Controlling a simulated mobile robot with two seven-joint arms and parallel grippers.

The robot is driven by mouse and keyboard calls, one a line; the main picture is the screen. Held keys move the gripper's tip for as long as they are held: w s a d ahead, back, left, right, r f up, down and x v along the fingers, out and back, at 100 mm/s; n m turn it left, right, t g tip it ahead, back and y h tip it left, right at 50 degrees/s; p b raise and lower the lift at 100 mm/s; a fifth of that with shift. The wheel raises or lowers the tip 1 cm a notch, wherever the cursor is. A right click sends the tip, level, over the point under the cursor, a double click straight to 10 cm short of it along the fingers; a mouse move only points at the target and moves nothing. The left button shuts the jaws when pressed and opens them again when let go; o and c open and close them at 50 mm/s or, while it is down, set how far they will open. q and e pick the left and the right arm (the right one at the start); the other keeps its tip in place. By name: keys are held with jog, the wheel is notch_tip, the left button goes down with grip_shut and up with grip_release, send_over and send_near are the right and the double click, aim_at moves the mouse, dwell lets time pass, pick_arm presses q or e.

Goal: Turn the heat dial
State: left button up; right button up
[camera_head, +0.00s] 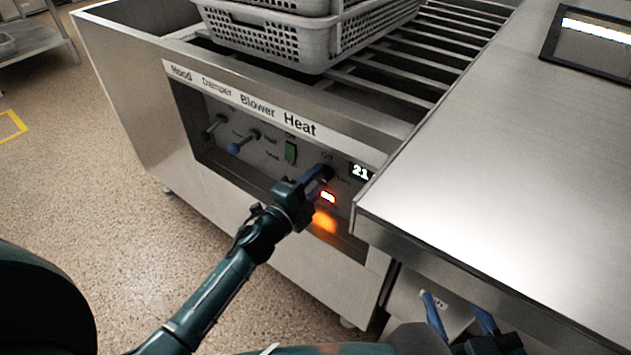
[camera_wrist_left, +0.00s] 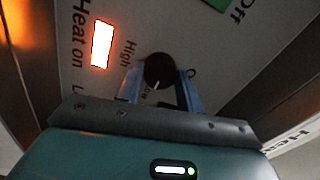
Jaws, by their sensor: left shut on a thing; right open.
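The heat dial (camera_wrist_left: 158,72) is a round black knob with a white pointer mark on the grey control panel. In the head view the dial (camera_head: 327,171) is mostly covered by my gripper. My left gripper (camera_head: 318,180) is shut on the dial, and its blue fingers (camera_wrist_left: 162,90) sit on either side of the knob. The "Heat on" lamp (camera_head: 328,196) glows orange-white, and it also shows in the left wrist view (camera_wrist_left: 102,45). My right gripper (camera_head: 458,318) is open and empty at the bottom right, below the steel counter.
Levers (camera_head: 236,147) and a green blower switch (camera_head: 291,152) are left of the dial. Grey perforated baskets (camera_head: 262,38) stand on the rails above. The steel counter (camera_head: 500,180) juts out on the right.

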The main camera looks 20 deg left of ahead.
pick_arm(q)
jog(key=o, duration=1)
jog(key=p+v, duration=0.1)
jog(key=v, duration=1.2)
jog(key=shift+s+f+p, duration=0.1)
jog(key=shift+p, duration=0.2)
pick_arm(e)
jog(key=shift+s+d+m+g+h, duration=0.1)
jog(key=shift+d+m+g+h, duration=0.2)
jog(key=shift+g, duration=0.2)
